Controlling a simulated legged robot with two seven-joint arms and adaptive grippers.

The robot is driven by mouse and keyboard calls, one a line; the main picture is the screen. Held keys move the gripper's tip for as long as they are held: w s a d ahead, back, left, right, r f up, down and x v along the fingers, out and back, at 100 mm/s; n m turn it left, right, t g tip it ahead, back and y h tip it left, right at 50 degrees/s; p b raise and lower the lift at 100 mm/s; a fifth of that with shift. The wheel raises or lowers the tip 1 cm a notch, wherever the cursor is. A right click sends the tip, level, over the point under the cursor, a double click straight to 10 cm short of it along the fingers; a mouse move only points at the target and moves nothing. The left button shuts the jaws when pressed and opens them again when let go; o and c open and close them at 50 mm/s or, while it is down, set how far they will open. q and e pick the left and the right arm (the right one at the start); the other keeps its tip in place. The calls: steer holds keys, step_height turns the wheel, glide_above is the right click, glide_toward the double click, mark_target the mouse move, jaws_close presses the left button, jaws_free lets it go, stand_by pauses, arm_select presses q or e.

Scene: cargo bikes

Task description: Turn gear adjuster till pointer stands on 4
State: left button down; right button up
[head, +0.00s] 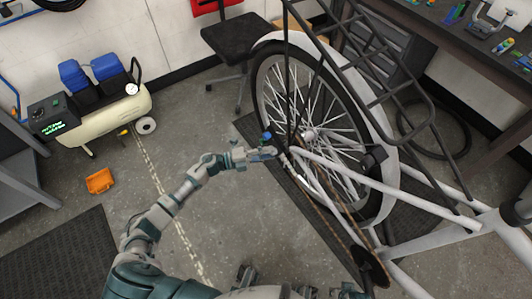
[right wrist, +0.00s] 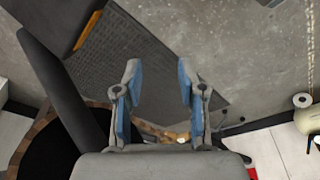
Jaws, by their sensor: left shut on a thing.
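The cargo bike's rear wheel (head: 310,120) stands upright on the right side of the head view. My left arm reaches in from the left, and my left gripper (head: 268,149) is beside the wheel's hub, shut on a small part there that I take to be the gear adjuster. The gripper largely hides that part; its pointer and numbers are too small to read. In the right wrist view, my right gripper (right wrist: 158,82) is open, its blue-padded fingers apart with nothing between them.
The bike's pale frame tube (head: 390,185) and chain (head: 325,205) run close to the left gripper. A black stool (head: 235,38) stands behind. The floor between is clear.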

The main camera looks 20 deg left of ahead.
arm_select(q)
steer(key=c, duration=1.1)
jaws_free()
steer(key=shift+d+f, duration=0.1)
steer(key=shift+o, duration=0.8)
arm_select(e)
steer(key=shift+w+d, duration=0.1)
steer(key=shift+d, duration=0.15)
arm_select(q)
steer(key=v, duration=1.1)
steer(key=shift+a, duration=0.4)
steer(key=shift+s, duration=0.1)
arm_select(e)
steer(key=shift+a+f, duration=0.1)
